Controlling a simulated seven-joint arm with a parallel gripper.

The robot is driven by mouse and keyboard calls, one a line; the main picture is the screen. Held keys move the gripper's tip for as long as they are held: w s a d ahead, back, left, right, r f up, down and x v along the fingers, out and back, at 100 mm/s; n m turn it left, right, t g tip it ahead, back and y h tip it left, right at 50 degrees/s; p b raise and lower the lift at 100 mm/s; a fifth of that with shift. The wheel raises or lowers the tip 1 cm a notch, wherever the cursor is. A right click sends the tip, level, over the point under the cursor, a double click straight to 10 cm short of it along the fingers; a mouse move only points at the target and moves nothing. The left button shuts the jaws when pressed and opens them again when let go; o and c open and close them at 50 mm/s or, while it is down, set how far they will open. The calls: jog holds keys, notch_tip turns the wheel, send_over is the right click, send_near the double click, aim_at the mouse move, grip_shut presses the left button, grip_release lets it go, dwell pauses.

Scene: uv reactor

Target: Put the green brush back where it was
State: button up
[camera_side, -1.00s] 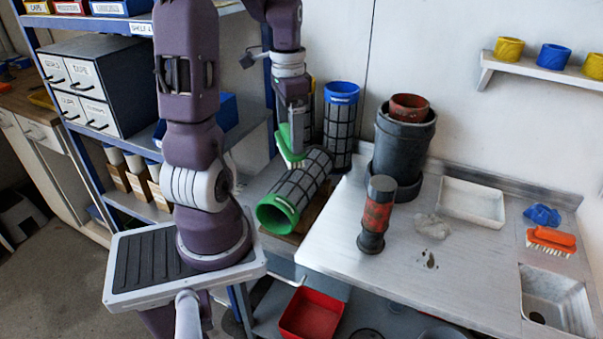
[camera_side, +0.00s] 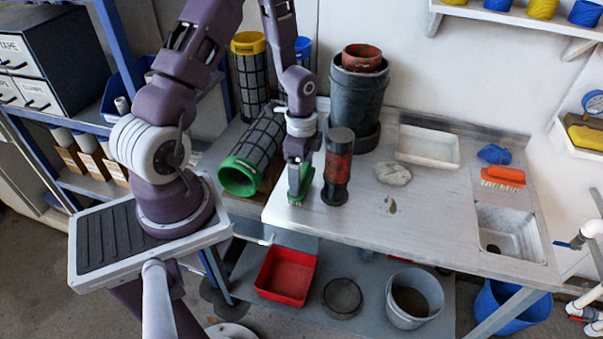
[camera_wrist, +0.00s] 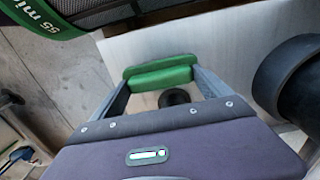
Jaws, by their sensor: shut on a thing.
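My gripper (camera_side: 298,188) is shut on the green brush (camera_side: 301,196) at the left front edge of the metal table. The brush's green body also shows between my fingers (camera_wrist: 160,80) in the wrist view. The bristles are mostly hidden there. In the side view the brush is low, close to the table top; I cannot tell if it touches. It is just left of the dark cylinder with a red band (camera_side: 338,166) and right of the green-rimmed mesh cylinder (camera_side: 255,150), which lies on its side.
An orange brush (camera_side: 503,175) and blue cloth (camera_side: 494,153) lie beside the sink (camera_side: 510,236). A white tray (camera_side: 428,147), grey lump (camera_side: 393,173) and tall dark pot (camera_side: 357,100) stand on the table. A yellow-rimmed cylinder (camera_side: 250,75) stands behind. The table's middle front is clear.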

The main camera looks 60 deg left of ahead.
jog(key=shift+f, duration=0.35)
jog(key=o, duration=1.4)
jog(key=shift+f, duration=0.1)
notch_tip(320, 180, up, 12)
notch_tip(320, 180, up, 11)
jog(key=n+t+y, duration=0.2)
jog(key=n, duration=0.1)
send_over(302, 173)
jog(key=s+d, duration=0.3)
jog(key=d, duration=0.3)
jog(key=s+d+r+n+t, duration=0.1)
jog(key=s+d+r+n, duration=0.1)
jog(key=s, duration=0.1)
jog(key=s+d+r+n+t+h, duration=0.1)
jog(key=s+d+r+n, duration=0.1)
jog(key=s+d+r, duration=0.1)
jog(key=s+d+r+n+t+h, duration=0.1)
jog(key=s+d+r+n, duration=0.1)
jog(key=s, duration=0.3)
jog(key=shift+s+d+r+t, duration=0.25)
jog(key=shift+d+r+t, duration=0.1)
jog(key=shift+d, duration=0.35)
